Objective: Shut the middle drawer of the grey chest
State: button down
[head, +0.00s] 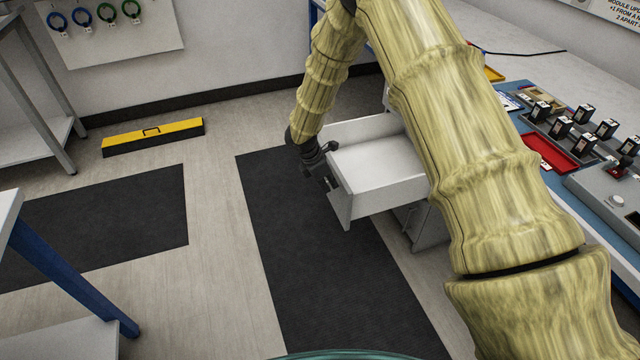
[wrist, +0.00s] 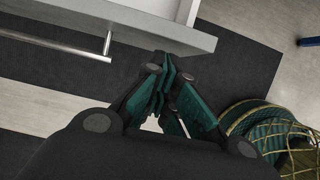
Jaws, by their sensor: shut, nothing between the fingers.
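The grey chest (head: 432,228) stands under the workbench at the right, largely hidden behind my arm. One white-grey drawer (head: 378,163) is pulled far out of it and looks empty. Its front panel (head: 341,190) faces left; which level it is cannot be told for sure. My gripper (head: 327,180) is shut and empty, at the outer side of that front panel. In the wrist view, my closed fingers (wrist: 165,85) are just below the panel's edge (wrist: 165,30), with the bar handle (wrist: 107,45) to their left. Whether they touch the panel is unclear.
A dark mat (head: 300,260) lies on the floor under the drawer. The workbench at the right holds a red tray (head: 550,152) and several small dark blocks. A yellow-black box (head: 153,137) lies by the back wall. Floor left of the drawer is clear.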

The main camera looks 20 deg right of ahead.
jog(key=shift+d, duration=0.45)
jog(key=w+d+p, duration=0.1)
jog(key=d+p, duration=0.6)
jog(key=d, duration=2.4)
